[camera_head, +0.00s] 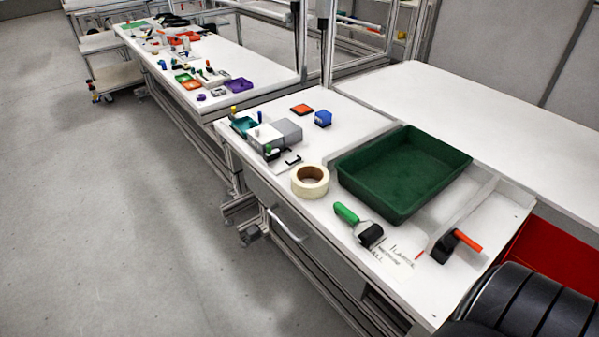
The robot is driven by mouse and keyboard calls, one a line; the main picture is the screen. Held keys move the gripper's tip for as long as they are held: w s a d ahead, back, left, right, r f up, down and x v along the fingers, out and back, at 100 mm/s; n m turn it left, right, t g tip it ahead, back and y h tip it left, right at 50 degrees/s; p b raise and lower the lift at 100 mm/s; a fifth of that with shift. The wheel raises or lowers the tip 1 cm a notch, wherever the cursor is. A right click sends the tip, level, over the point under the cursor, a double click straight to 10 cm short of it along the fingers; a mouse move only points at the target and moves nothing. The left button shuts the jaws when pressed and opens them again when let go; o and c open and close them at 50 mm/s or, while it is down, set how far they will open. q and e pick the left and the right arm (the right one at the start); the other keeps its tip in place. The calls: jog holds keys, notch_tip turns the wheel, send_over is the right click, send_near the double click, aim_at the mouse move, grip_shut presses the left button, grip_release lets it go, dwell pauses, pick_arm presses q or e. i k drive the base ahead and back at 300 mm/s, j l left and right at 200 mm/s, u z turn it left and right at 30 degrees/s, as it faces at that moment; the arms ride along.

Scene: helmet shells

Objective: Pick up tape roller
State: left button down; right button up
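A hand roller with a green handle (346,212) and a black roller head (370,236) lies on the white bench top (330,238), in front of the green tray. A roll of cream tape (310,181) lies flat to the left of the tray, with its brown core showing. A black tool with an orange handle (467,241) is further right, by a clear upright plate. I cannot tell for sure which of these is the tape roller. Neither gripper is in view.
A deep green tray (404,172) stands empty mid-bench. Grey boxes (287,131) and small parts sit at the left end. A red container (553,257) and black ribbed rounded shapes (530,307) are at lower right. Another cluttered bench (250,68) stands behind; the floor at left is clear.

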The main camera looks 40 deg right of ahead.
aim_at(369, 235)
jog(key=i+j+z, duration=0.1)
jog(key=i+z, duration=0.2)
jog(key=i, duration=0.15)
jog(key=i+j+z, duration=0.25)
jog(key=i, duration=0.25)
jog(key=l, duration=0.1)
